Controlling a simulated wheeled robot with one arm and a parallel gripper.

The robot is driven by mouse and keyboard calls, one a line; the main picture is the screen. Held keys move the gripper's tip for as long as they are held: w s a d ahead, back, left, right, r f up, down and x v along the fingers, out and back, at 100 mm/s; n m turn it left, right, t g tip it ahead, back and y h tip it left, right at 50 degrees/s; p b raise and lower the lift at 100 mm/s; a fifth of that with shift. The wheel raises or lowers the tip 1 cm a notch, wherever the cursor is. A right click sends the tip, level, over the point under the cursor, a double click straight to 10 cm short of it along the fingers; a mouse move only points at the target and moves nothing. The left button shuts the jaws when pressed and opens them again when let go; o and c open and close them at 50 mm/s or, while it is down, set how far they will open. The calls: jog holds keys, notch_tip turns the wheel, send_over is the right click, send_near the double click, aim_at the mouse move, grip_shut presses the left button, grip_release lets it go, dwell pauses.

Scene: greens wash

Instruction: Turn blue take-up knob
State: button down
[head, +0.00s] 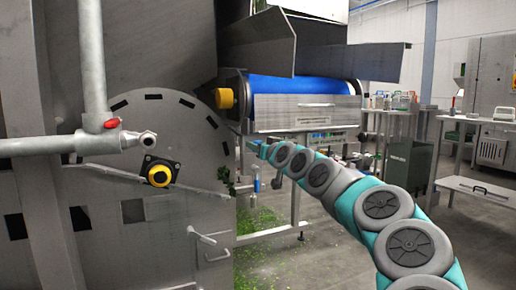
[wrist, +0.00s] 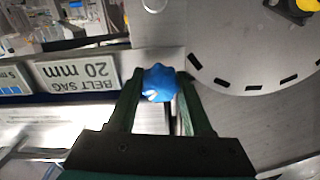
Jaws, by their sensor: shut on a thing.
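The blue take-up knob (wrist: 160,82) is a lobed blue knob with a small white mark on its face, in the upper middle of the wrist view. My gripper (wrist: 161,90) is shut on it, with one dark green finger on each side of the knob. In the head view my teal and grey arm reaches toward the conveyor's underside, and its end (head: 256,147) is small there. I cannot make out the knob in the head view.
A sign (wrist: 78,72) reading "BELT SAG 20 mm" is beside the knob, upside down. The round slotted drum plate (wrist: 255,75) stands close on the right. The blue conveyor belt (head: 300,85) runs above my arm. Green scraps (head: 262,225) litter the floor.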

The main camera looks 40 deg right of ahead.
jog(key=m, duration=0.4)
jog(key=shift+m+p, duration=0.3)
jog(key=shift+d+m+p, duration=0.15)
jog(key=shift+m+p, duration=0.5)
jog(key=shift+m, duration=1.25)
jog(key=shift+c, duration=1.6)
grip_release()
jog(key=shift+s, duration=0.1)
jog(key=v, duration=0.7)
jog(key=shift+s, duration=0.35)
jog(key=shift+a, duration=0.2)
